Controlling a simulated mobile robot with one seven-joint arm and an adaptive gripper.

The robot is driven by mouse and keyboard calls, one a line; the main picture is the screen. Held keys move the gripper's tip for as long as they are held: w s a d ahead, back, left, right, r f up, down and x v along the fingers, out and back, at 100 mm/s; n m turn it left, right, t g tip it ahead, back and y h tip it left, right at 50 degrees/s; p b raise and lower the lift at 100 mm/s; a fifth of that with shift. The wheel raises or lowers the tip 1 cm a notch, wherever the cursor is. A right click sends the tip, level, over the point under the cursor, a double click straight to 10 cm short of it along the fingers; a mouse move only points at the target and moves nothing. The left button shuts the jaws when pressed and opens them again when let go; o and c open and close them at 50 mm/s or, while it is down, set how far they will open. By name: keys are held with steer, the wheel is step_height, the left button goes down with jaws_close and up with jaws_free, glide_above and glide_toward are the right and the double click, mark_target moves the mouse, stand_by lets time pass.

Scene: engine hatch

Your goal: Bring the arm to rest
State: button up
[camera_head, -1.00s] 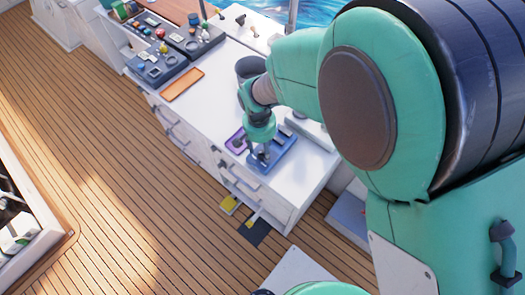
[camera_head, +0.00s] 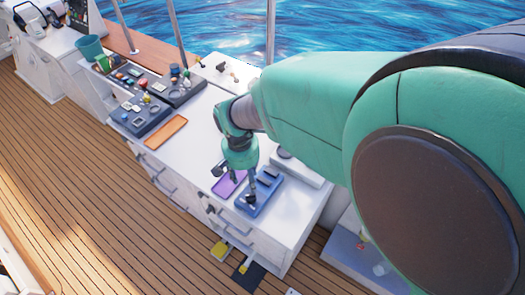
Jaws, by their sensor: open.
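My arm reaches in from the right side of the view, its large green links covering much of the right half. My gripper (camera_head: 243,192) hangs pointing down over the white counter (camera_head: 213,141), near its front right part. Its fingers are apart, above or beside a blue tray (camera_head: 268,190) and a purple tray (camera_head: 229,183). I see nothing held between them, though the fingers are small here. Whether the fingertips touch the blue tray I cannot tell.
An orange tray (camera_head: 166,131) lies on the counter to the left. Dark organizer trays (camera_head: 142,115) with several small items stand further left. A teal bucket (camera_head: 90,47) stands at the back left. Drawer handles line the counter's front. The wooden deck (camera_head: 90,180) at left is clear.

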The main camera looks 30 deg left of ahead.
stand_by(0.3)
steer(key=w+d+r+m+t+y+b, duration=0.1)
steer(key=w+d+r, duration=0.4)
steer(key=d, duration=0.4)
steer(key=w+d+r+m, duration=0.1)
steer(key=w+d+r, duration=0.1)
steer(key=d+r, duration=0.6)
steer(key=w+d+r+m+t+y+b, duration=0.1)
steer(key=w+d+r, duration=0.35)
steer(key=d, duration=0.55)
steer(key=s+d+r+m+t, duration=0.1)
steer(key=s+d, duration=0.3)
steer(key=d, duration=0.4)
steer(key=s+d+r+m+t+h+b, duration=0.1)
steer(key=s+d+r, duration=0.2)
steer(key=d, duration=0.6)
steer(key=s+d+r+m+t+b, duration=0.1)
steer(key=s+d+r, duration=0.1)
steer(key=s+d, duration=0.3)
steer(key=d, duration=0.3)
steer(key=shift+s+d+m, duration=0.25)
steer(key=shift+s+m, duration=0.05)
steer(key=shift+s, duration=0.05)
steer(key=shift+r, duration=0.1)
steer(key=shift+c, duration=0.2)
